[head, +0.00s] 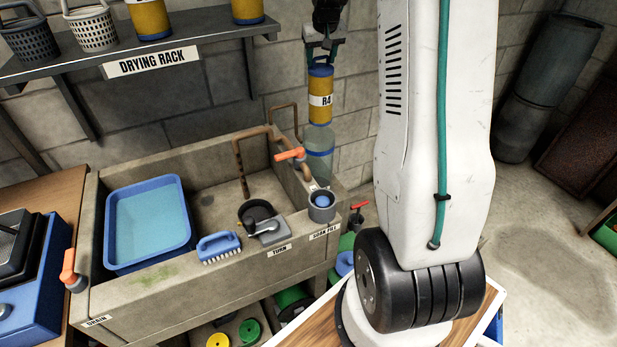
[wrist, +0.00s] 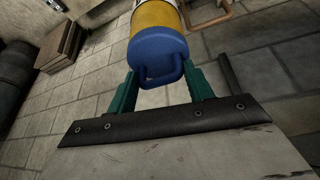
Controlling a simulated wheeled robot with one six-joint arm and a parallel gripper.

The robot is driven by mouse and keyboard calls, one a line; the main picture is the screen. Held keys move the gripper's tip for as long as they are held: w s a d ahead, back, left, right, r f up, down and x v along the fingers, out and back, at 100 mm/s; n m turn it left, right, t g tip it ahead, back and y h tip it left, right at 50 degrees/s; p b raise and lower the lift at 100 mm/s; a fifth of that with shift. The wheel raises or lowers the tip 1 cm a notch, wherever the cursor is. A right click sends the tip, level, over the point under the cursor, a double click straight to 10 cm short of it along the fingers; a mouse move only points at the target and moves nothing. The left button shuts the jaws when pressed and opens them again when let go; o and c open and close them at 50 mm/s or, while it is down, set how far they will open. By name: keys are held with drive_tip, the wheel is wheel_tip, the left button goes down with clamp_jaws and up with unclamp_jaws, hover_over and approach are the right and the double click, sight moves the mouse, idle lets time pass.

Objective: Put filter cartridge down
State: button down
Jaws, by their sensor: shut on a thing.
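The filter cartridge (head: 320,82) is a yellow cylinder with blue end caps and a white label reading R4. It hangs upright in the head view, with its lower end just above a clear cylinder (head: 319,142) with a blue band. I cannot tell whether the two touch. My gripper (head: 323,45) is above the cartridge, shut on its top handle. In the wrist view, the blue cap and handle (wrist: 158,58) sit between my green fingers (wrist: 160,90). The cartridge's far end is out of the wrist view.
A drying rack (head: 200,35) on the wall holds two baskets and two yellow cartridges. A stone sink (head: 215,195) holds a blue tub (head: 148,222). A brush (head: 218,246), a crank marked TURN (head: 268,230) and a SOAK FILL cup (head: 321,207) line its front. An orange-handled valve (head: 290,154) is beside the clear cylinder.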

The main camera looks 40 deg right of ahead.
drive_tip(key=shift+w+d+f, duration=0.15)
drive_tip(key=shift+f, duration=0.05)
wheel_tip(320, 180, down, 27)
drive_tip(key=shift+f, duration=0.35)
drive_tip(key=shift+f, duration=0.45)
drive_tip(key=c, duration=0.6)
unclamp_jaws()
